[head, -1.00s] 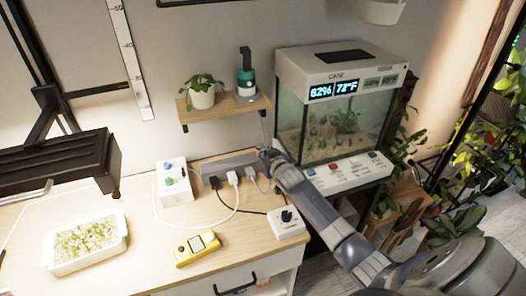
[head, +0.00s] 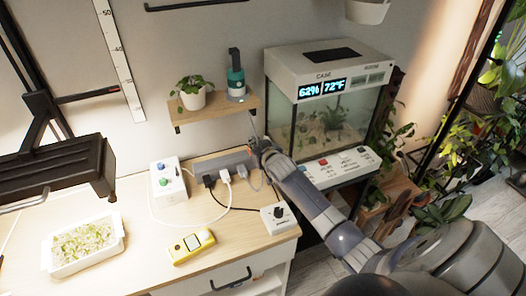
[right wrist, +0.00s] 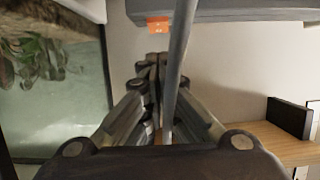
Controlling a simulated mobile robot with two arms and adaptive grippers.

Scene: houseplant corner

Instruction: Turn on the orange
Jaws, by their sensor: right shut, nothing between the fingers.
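A small orange patch (right wrist: 158,24), which looks like a switch or label, sits on the edge of a grey bar (right wrist: 235,10) at the top of the right wrist view. In the head view the grey bar appears to be the power strip (head: 224,161) against the wall; I cannot make out the orange part there. My right gripper (head: 254,138) is beside the strip's right end, below the shelf. In the right wrist view its fingers (right wrist: 156,62) are shut and empty, pointing toward the orange patch with a visible gap. A thin grey rod passes in front of them.
A glass terrarium (head: 292,124) stands right of my gripper. Above is a wooden shelf (head: 208,117) with a potted plant (head: 193,96) and a teal bottle (head: 236,82). A knob box (head: 281,217), yellow meter (head: 190,247), white control box (head: 169,182) and sprout tray (head: 84,247) occupy the table.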

